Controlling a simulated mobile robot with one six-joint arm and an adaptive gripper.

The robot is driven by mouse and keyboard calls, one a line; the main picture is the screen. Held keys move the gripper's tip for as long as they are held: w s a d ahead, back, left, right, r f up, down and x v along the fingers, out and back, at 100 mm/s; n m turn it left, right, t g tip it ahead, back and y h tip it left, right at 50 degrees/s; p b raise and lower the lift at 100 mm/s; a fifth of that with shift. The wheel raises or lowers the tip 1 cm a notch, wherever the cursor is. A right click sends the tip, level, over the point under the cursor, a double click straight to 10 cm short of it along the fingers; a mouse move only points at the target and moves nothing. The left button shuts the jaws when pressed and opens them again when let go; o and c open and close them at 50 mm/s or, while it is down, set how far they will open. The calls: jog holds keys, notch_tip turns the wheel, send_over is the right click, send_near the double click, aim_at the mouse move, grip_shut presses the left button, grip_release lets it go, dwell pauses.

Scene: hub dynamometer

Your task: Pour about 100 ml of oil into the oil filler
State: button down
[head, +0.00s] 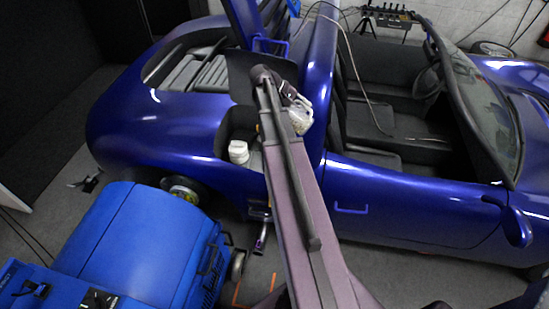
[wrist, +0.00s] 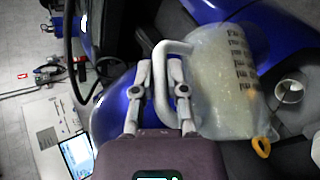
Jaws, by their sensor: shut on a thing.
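My gripper (wrist: 160,90) is shut on the white handle of a translucent measuring jug (wrist: 225,85) with dark graduation marks. In the head view the jug (head: 300,116) hangs at the end of my arm, partly hidden by it, over the edge of the open bay in the blue car. I cannot tell the jug's exact tilt or its oil level. A pale round opening (wrist: 289,92), possibly the oil filler, shows beside the jug in the wrist view, apart from it. A yellow ring (wrist: 262,147) shows near the jug's lower right end.
A white capped container (head: 238,152) sits in the bay. The raised blue panel (head: 245,22) and the blue car body (head: 320,80) stand close around my arm. A blue machine (head: 140,245) stands at lower left. A laptop (wrist: 78,155) lies to the left in the wrist view.

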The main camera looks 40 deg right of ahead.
jog(key=shift+s+a, duration=0.1)
jog(key=shift+s, duration=0.05)
dwell(0.5)
jog(key=shift+w+a+g+h+b, duration=0.15)
jog(key=shift+w+g+h+b, duration=0.2)
jog(key=shift+b, duration=0.3)
jog(key=shift+s+f+g+b, duration=0.1)
jog(key=shift+s+g+b, duration=0.15)
jog(key=shift+b, duration=0.1)
jog(key=shift+w+r+n+g+h+b, duration=0.3)
jog(key=shift+w+r+g+h+b, duration=0.1)
jog(key=shift+w+r+g, duration=0.15)
dwell(0.9)
jog(key=shift+f, duration=0.1)
